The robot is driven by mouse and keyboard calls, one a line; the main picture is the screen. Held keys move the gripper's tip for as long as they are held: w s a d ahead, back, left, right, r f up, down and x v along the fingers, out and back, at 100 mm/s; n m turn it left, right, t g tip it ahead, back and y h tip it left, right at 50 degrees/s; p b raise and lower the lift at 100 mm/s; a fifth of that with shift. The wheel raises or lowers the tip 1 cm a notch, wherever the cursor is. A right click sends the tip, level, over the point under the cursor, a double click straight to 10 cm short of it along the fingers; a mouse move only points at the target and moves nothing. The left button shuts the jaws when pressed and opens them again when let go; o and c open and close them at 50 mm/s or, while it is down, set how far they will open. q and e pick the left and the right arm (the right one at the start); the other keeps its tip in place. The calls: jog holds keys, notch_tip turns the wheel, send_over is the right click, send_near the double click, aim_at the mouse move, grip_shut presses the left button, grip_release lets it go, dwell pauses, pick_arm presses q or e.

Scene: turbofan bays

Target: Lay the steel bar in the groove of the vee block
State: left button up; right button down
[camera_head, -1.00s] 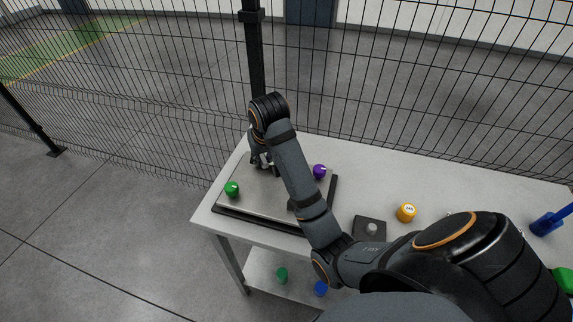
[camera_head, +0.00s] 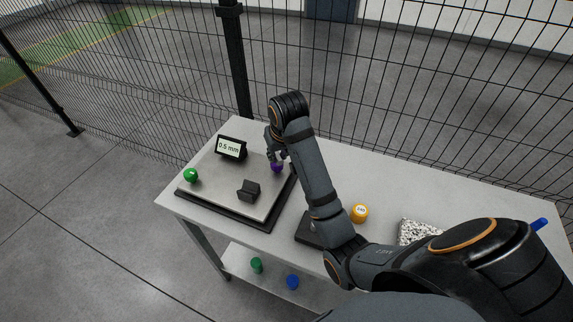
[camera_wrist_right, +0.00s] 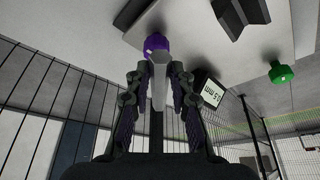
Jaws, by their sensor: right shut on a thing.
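My right gripper (camera_head: 275,150) is above the back right part of the grey plate. In the right wrist view its fingers (camera_wrist_right: 160,72) are shut on a light grey steel bar (camera_wrist_right: 159,88). The bar is hardly visible in the head view. The dark vee block (camera_head: 248,190) stands on the plate, in front of and left of the gripper. It also shows at the top of the right wrist view (camera_wrist_right: 240,14). My left gripper is not in view.
The plate (camera_head: 215,190) also carries a green knob (camera_head: 190,175), a purple knob (camera_head: 277,167) close to my right gripper, and a display reading 0.5 mm (camera_head: 231,148). A yellow weight (camera_head: 359,213) and a speckled block (camera_head: 418,231) are to the right. Wire fence stands behind.

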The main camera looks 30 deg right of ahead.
jog(key=s+a+r+n+y+p, duration=0.3)
jog(key=s+a+n+p, duration=0.35)
jog(key=p, duration=0.65)
jog(key=f+n, duration=0.1)
jog(key=w+f+n, duration=0.1)
jog(key=f, duration=0.1)
jog(key=w+a+f+n, duration=0.1)
jog(key=f, duration=0.1)
jog(key=shift+g+y, duration=0.3)
jog(key=shift+g, duration=0.1)
jog(key=shift+f, duration=0.9)
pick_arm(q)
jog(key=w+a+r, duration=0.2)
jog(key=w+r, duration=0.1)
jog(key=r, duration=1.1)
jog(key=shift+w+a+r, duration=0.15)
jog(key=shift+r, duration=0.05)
pick_arm(e)
jog(key=shift+f, duration=0.1)
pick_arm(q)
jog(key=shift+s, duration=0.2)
pick_arm(e)
jog(key=shift+f, duration=0.55)
